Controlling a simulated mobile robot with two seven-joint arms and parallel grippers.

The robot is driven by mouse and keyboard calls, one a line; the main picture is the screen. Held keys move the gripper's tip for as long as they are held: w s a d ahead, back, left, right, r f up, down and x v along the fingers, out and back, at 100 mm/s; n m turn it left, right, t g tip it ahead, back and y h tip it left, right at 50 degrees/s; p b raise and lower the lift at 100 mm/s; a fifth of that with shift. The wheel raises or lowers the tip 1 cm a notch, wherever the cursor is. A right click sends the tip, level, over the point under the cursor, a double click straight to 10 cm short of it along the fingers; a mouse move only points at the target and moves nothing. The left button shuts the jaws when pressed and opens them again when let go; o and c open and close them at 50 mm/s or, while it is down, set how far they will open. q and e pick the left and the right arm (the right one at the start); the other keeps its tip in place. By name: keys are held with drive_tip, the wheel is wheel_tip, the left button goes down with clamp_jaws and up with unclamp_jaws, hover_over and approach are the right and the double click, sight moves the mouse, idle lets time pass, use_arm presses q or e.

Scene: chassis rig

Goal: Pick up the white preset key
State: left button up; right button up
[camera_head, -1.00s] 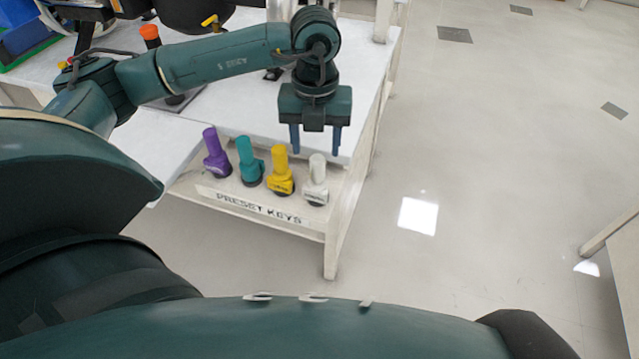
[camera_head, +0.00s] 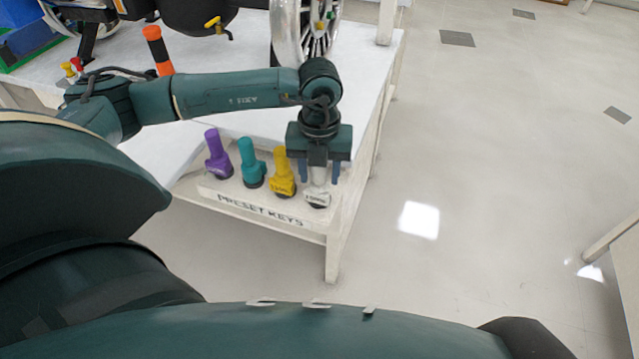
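The white preset key (camera_head: 317,195) stands at the right end of a row on the shelf marked "PRESET KEYS". My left gripper (camera_head: 319,180) points down over it, with one blue finger on each side of its upper part. The fingers look spread, with the key's shaft between them. The key's top is hidden by the gripper body. I cannot tell whether the fingers touch it. My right gripper is not in view.
A yellow key (camera_head: 282,178), a teal key (camera_head: 250,165) and a purple key (camera_head: 217,158) stand left of the white one. The white table (camera_head: 225,128) lies behind, with a wheel (camera_head: 306,30) and an orange-and-black cylinder (camera_head: 158,50). Open floor is to the right.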

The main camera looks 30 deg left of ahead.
use_arm(q)
clamp_jaws()
drive_tip(key=shift+r, duration=0.1)
